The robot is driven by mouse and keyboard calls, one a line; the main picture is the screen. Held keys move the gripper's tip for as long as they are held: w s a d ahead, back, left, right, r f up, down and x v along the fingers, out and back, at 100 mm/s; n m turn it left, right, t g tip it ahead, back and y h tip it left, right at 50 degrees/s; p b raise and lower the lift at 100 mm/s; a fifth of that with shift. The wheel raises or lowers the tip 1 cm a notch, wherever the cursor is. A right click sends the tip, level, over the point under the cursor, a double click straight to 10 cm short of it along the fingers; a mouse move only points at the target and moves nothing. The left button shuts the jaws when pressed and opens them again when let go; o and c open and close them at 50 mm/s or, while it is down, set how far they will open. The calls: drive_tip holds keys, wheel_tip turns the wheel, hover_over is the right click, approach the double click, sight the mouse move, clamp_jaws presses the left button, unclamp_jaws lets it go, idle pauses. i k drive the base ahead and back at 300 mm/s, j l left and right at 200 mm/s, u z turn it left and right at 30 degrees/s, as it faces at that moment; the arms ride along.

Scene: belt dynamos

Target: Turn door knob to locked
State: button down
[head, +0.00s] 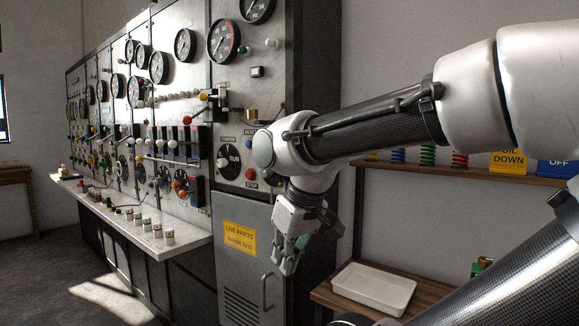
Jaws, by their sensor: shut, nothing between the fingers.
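The grey cabinet door (233,203) is at the lower end of the near panel and looks closed. It bears a yellow "LIVE PARTS" sign (239,238) and a bar handle (267,292). I cannot make out a separate door knob with a locked mark; my gripper and wrist may hide part of the door's right side. My gripper (287,268) points down, shut and empty, in front of the door's right edge. Whether it touches anything is unclear.
A bench ledge (150,222) with several small jars runs along the panels at left. A white tray (375,288) lies on a wooden table at lower right. A wooden shelf (470,172) with coils and signs is behind my arm. Open floor lies at lower left.

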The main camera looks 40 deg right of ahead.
sight(265, 174)
drive_tip(key=z, duration=0.75)
